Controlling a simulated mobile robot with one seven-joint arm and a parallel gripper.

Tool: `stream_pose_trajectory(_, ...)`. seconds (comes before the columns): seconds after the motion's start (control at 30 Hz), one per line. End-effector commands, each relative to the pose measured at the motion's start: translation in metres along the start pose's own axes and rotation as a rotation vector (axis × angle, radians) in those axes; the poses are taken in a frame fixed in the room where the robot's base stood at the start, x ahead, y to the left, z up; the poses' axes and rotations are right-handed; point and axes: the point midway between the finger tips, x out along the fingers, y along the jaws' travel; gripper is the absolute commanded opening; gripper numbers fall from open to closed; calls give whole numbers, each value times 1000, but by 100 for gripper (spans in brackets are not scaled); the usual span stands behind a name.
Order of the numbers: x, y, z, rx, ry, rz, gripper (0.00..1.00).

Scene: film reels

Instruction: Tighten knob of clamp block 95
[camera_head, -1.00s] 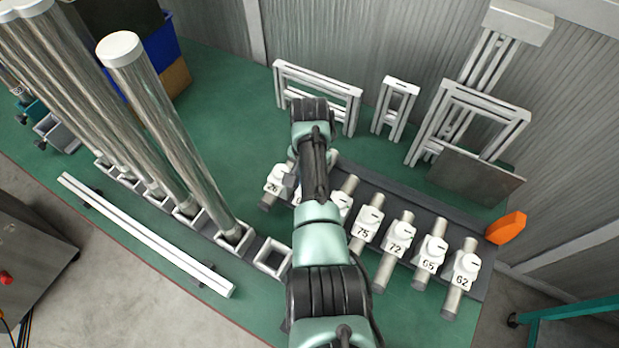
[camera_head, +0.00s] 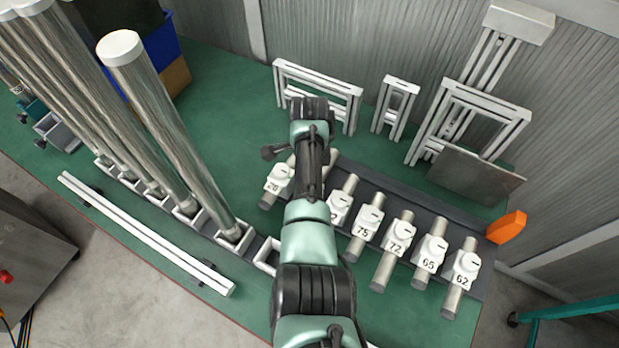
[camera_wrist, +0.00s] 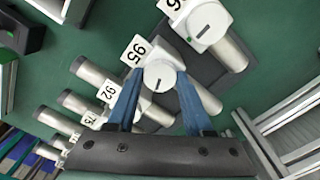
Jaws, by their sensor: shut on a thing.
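Clamp block 95 shows in the wrist view by its white number plate (camera_wrist: 137,50). Its round white knob (camera_wrist: 159,75), with a dark line mark, sits between the two blue fingers of my gripper (camera_wrist: 160,78). The fingers are shut on the knob, one on each side. The dark line on the knob runs roughly along the fingers. In the head view my arm hides block 95, between clamp block 26 (camera_head: 278,180) and the partly covered block 92 (camera_head: 338,208). The fingertips are hidden there too.
Blocks 75 (camera_head: 367,222), 72 (camera_head: 398,238), 65 (camera_head: 430,254) and 62 (camera_head: 463,270) continue the row to the right. An orange object (camera_head: 507,227) lies at the rack's right end. Tall metal columns (camera_head: 170,130) stand at left. White frames (camera_head: 320,88) stand behind.

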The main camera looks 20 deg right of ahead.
Motion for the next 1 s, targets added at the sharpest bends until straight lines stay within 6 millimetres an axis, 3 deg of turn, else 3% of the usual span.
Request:
stream_pose_trajectory(0.5, -2, -2, -1, 344, 2, -6, 0)
stream_pose_trajectory(1.0, -2, -2, -1, 412, 2, -6, 0)
